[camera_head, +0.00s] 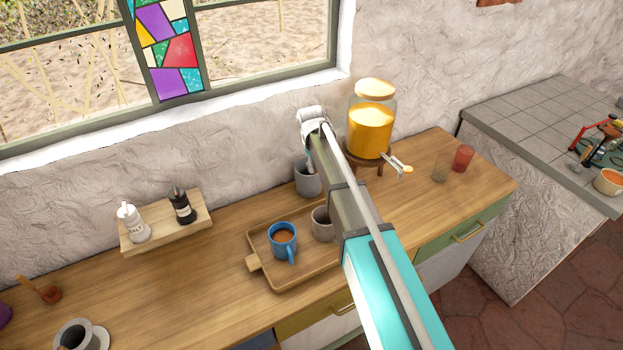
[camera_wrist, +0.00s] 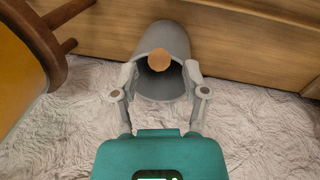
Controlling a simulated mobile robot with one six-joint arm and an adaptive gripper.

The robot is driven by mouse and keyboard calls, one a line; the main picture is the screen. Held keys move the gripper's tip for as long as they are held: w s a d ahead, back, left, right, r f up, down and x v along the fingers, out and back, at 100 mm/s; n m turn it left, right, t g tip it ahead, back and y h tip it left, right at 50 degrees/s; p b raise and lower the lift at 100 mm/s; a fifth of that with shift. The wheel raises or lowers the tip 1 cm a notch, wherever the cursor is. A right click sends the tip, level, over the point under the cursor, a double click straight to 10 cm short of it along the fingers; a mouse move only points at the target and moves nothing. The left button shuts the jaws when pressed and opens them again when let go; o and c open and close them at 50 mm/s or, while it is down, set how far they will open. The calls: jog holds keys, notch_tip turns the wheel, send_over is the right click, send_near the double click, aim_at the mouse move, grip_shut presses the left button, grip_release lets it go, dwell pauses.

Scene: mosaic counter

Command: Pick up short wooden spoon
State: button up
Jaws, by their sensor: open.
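A grey crock (camera_head: 308,182) stands on the counter against the wall, and it also shows in the wrist view (camera_wrist: 160,88). In the wrist view a round, light-brown wooden end (camera_wrist: 159,59) shows at its mouth. It looks like the end of the short wooden spoon; the rest is hidden in the crock. My gripper (camera_wrist: 161,74) is open, its two fingers on either side of the crock's mouth and the wooden end. In the head view my gripper (camera_head: 309,158) is just above the crock, partly hidden by my arm.
A glass dispenser of orange liquid (camera_head: 370,130) on a wooden stand is close to the right of the crock. A wooden tray (camera_head: 281,281) with a blue mug (camera_head: 283,240) and a grey cup (camera_head: 322,224) lies in front. The rough wall (camera_head: 250,150) is close behind.

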jog(key=shift+w+d+f+b, duration=0.1)
jog(key=shift+f+b, duration=1.15)
jog(key=shift+f, duration=0.25)
grip_shut()
